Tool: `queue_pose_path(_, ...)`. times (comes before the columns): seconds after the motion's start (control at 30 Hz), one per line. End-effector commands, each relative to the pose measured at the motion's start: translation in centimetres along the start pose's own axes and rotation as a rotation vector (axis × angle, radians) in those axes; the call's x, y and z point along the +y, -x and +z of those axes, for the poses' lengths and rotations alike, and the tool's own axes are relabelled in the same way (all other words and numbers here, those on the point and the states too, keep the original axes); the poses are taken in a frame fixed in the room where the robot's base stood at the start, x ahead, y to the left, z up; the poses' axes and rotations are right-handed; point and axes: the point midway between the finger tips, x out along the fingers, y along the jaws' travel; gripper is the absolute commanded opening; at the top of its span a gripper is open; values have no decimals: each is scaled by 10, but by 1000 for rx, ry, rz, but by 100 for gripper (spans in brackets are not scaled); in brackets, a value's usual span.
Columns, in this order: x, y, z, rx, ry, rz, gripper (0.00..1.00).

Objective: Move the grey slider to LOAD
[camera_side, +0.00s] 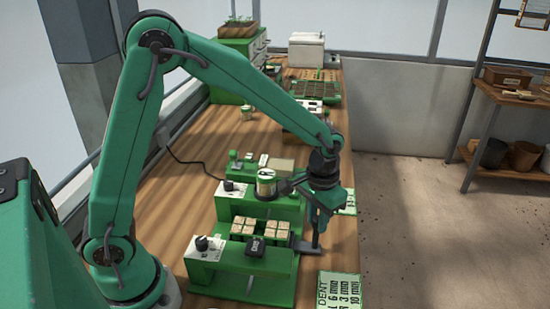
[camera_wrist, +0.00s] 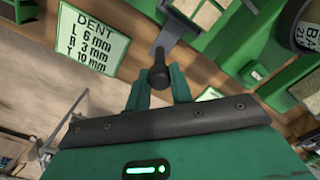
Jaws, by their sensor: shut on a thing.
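The grey slider (camera_wrist: 172,36) is a flat grey plate with a dark round knob (camera_wrist: 159,74). My gripper (camera_wrist: 160,84) has its two fingers closed on either side of this knob. In the side view my gripper (camera_side: 317,240) points down at the right edge of the green seeder station, where the slider (camera_side: 302,245) sticks out from the front unit. Several peat-coloured blocks (camera_side: 275,227) sit in that green unit behind a black DENT block (camera_side: 255,246). I cannot read any LOAD mark.
A DENT card (camera_wrist: 88,45) with depths in mm lies on the bench, also in the side view (camera_side: 338,289). Control boxes with black knobs (camera_side: 202,243) stand at left.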

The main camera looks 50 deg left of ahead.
Motion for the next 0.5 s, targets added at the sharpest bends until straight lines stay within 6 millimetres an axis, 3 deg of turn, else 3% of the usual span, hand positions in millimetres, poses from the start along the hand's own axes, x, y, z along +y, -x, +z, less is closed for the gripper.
queue_pose_path(0.5, 10, 2, 10, 1, 1, 0, 0)
